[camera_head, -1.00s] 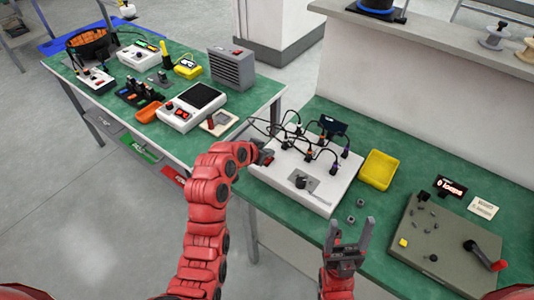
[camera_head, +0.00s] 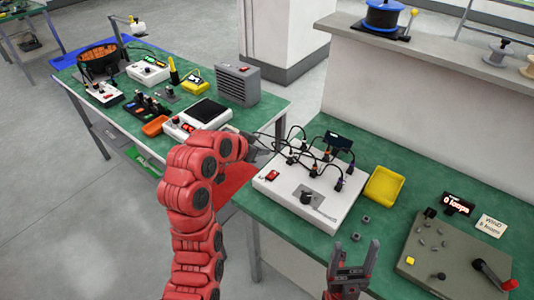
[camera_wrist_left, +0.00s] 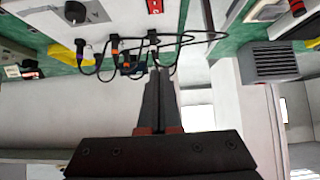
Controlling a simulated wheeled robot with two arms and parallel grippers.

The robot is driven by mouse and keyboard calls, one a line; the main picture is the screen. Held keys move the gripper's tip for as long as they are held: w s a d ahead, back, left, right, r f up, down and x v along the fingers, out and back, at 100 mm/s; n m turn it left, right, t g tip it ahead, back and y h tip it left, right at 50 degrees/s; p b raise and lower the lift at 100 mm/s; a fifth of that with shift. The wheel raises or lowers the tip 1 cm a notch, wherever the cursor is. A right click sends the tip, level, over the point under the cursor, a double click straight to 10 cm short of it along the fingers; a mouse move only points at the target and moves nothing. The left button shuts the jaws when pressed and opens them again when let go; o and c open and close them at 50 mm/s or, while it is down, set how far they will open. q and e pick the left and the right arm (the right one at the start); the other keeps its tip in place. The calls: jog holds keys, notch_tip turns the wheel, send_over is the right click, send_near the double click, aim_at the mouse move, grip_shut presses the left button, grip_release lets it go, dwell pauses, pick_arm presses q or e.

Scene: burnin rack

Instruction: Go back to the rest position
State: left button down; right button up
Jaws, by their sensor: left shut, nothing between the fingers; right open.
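My left gripper (camera_head: 262,148) is at the end of the red arm coming in from the left, just off the left edge of the white box with black cables (camera_head: 290,205). In the left wrist view its two dark fingers (camera_wrist_left: 158,85) are together with nothing between them, and the cables (camera_wrist_left: 140,45) show beyond the tips. I cannot tell from the views whether the fingers touch a cable. My right gripper (camera_head: 354,268) is low in the head view, its two fingers apart and empty, at the front edge of the right bench.
A yellow tray (camera_head: 384,185) and a grey-green board with a crank (camera_head: 440,262) lie on the right bench (camera_head: 375,232). The left bench (camera_head: 255,108) holds several devices and a grey vented box (camera_head: 232,78). A raised shelf (camera_head: 430,45) backs the right bench.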

pick_arm(q)
jog(key=shift+a+r, duration=0.1)
dwell(0.5)
